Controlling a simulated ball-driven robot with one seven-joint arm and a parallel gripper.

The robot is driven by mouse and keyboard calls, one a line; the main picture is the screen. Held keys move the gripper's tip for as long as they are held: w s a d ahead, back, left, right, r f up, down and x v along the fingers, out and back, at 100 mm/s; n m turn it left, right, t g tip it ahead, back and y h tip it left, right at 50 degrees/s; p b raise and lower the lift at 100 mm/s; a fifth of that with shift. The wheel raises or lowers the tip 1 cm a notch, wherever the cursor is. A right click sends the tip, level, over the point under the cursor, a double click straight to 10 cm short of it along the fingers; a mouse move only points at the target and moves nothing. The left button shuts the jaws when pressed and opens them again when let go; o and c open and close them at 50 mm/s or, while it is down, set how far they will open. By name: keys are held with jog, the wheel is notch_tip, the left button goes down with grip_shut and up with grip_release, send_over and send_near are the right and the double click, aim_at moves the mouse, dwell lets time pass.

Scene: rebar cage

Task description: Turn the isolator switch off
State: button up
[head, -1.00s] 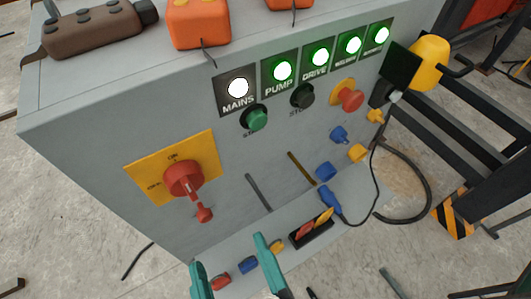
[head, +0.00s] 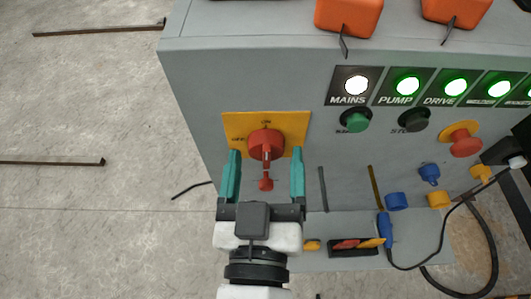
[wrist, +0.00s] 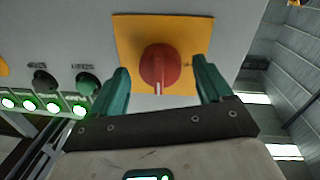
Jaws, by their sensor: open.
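The isolator switch is a red rotary knob (head: 264,140) on a yellow plate (head: 298,121), marked ON at the top and OFF at the left. A red stem with a small red end piece (head: 265,183) extends below the knob in the head view. In the wrist view the knob (wrist: 161,66) carries a pale mark at its lower edge. My gripper (head: 266,151) is open, with one teal finger on each side of the knob and visible gaps to both. The wrist view also shows the knob between the fingers (wrist: 160,76). Exact depth to the knob is unclear.
Right of the switch are a lit MAINS lamp (head: 356,85), several green lamps, a green button (head: 356,120), a black button (head: 415,120) and a red mushroom button (head: 465,142). A black tray (head: 353,250) lies lower right. Open concrete floor lies left.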

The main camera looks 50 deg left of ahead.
jog(key=shift+w+a, duration=0.3)
jog(key=c, duration=1)
